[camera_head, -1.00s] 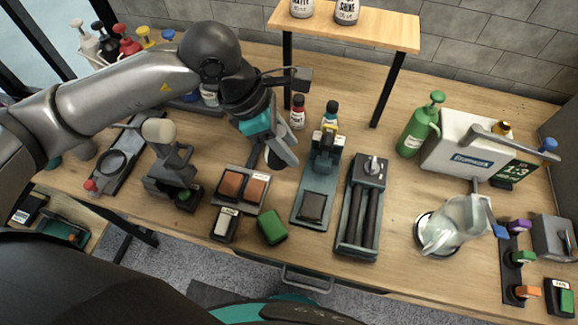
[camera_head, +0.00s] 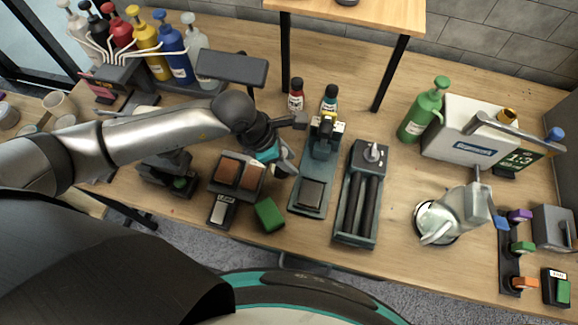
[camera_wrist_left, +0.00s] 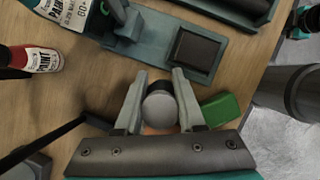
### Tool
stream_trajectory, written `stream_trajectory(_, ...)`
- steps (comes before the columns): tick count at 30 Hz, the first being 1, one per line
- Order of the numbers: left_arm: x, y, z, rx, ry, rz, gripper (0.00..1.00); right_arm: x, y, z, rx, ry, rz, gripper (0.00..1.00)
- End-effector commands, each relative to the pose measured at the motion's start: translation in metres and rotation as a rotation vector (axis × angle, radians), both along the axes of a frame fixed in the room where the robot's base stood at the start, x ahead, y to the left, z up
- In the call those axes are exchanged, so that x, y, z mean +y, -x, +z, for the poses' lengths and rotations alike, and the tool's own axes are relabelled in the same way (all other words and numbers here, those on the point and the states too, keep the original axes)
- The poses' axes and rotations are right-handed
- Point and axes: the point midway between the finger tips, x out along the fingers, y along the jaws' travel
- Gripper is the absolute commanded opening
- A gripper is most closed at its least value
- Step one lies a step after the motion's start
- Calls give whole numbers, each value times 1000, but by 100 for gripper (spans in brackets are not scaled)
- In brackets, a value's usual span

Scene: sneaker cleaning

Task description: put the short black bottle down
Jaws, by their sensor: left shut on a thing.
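My left gripper (camera_head: 284,168) is over the table, just behind the green block (camera_head: 269,215) and to the right of the two brown pads (camera_head: 240,173). In the left wrist view, its fingers (camera_wrist_left: 159,78) are closed around a short dark bottle with a round grey-white top (camera_wrist_left: 159,107), seen nearly from above. In the head view the hand mostly hides the bottle. I cannot tell whether its base touches the table. The green block also shows beside the right finger in the wrist view (camera_wrist_left: 220,109). My right gripper is not in view.
A teal press stand (camera_head: 318,160) and a two-roller unit (camera_head: 359,195) are right of the gripper. Coloured pump bottles (camera_head: 145,48) fill the back left. Some bare wood lies around the green block.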

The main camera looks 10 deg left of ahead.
Motion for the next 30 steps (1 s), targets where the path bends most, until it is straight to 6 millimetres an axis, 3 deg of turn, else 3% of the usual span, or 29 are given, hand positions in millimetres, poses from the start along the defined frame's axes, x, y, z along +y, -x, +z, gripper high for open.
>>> stream_trajectory(10,-1,1,-39,2,1,0,0,-3,-3,-5,-5,4,3,0)
stream_trajectory(22,0,0,-45,0,1,0,0,-3,-4,-8,-7,4,2,0)
stream_trajectory(23,0,0,-45,1,0,0,39,-3,-4,-8,-7,4,2,0)
stream_trajectory(30,0,0,-44,1,0,0,66,-3,-4,-7,-7,5,2,0)
